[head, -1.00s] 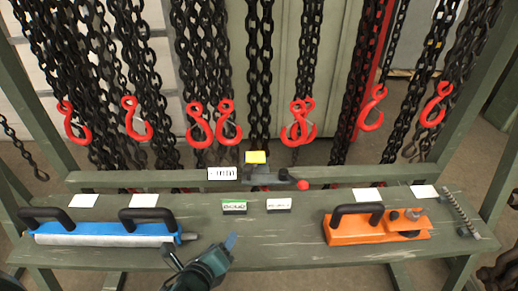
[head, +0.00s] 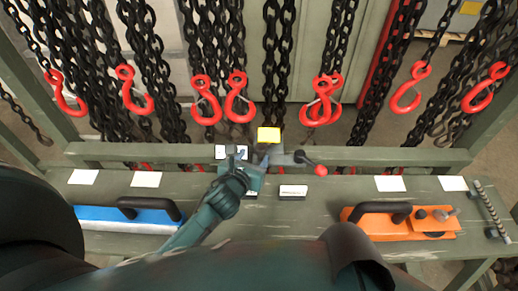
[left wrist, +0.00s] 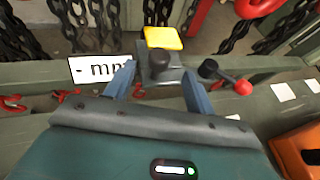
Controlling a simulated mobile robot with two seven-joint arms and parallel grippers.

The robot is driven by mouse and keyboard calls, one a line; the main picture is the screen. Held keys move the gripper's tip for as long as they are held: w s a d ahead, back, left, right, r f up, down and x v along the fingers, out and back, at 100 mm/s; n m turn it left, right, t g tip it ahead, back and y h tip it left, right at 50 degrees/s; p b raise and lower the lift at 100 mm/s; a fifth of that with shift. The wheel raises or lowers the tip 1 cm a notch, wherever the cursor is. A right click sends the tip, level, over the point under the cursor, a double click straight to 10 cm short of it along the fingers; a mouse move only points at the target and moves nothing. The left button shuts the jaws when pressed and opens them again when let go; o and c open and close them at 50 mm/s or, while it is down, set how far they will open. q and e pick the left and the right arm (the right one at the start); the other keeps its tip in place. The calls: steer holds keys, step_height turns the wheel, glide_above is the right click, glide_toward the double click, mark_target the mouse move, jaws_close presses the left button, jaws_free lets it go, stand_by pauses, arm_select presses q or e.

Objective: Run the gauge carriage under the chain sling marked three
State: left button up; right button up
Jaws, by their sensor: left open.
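The gauge carriage (head: 290,158) is a small grey block on the green rail, with a yellow tag, a dark knob and a lever ending in a red ball. It also shows in the left wrist view (left wrist: 162,74). My left gripper (head: 248,166) reaches over the bench to the carriage. In the left wrist view its open blue-grey fingers (left wrist: 158,86) stand either side of the carriage's near part; contact cannot be told. Black chain slings (head: 278,70) with red hooks hang behind the rail. I can read no sling number. My right gripper is not in view.
An orange tool (head: 400,230) and a threaded rod (head: 490,212) lie right. A white "mm" card (left wrist: 98,69) stands beside the carriage. Several cards lie on the bench.

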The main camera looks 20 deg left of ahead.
mark_target(260, 149)
arm_select(q)
steer(key=x, duration=0.6)
steer(key=shift+c, duration=0.2)
steer(key=shift+s, duration=0.1)
jaws_close()
